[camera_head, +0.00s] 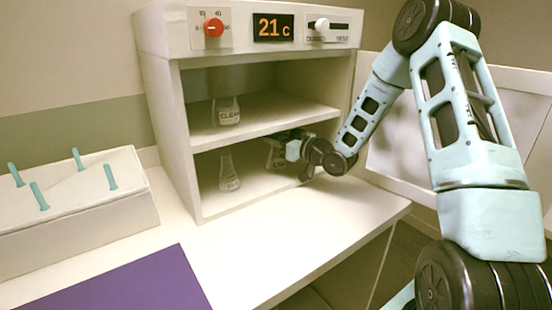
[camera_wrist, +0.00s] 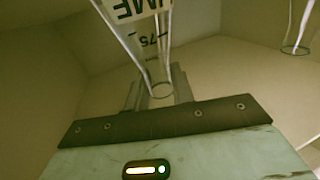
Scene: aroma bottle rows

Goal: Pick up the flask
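A clear glass flask (camera_head: 275,155) is on the right side of the cabinet's lower shelf, partly hidden by my gripper (camera_head: 296,148). In the wrist view this flask (camera_wrist: 152,45) appears upside down, with a white label and the mark 75. Its round mouth lies between my two grey fingers (camera_wrist: 157,92). I cannot tell whether the fingers press on the neck or stand slightly apart from it. Another clear flask (camera_head: 230,175) stands to the left on the same shelf. A third flask (camera_head: 228,112), labelled CLEAN, stands on the upper shelf.
The white cabinet (camera_head: 172,120) has a side wall and a middle shelf (camera_head: 285,114) close above my gripper. Its open door (camera_head: 400,165) is at the right. A white rack with teal pegs (camera_head: 100,215) and a purple mat (camera_head: 130,285) are at left. The front counter is clear.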

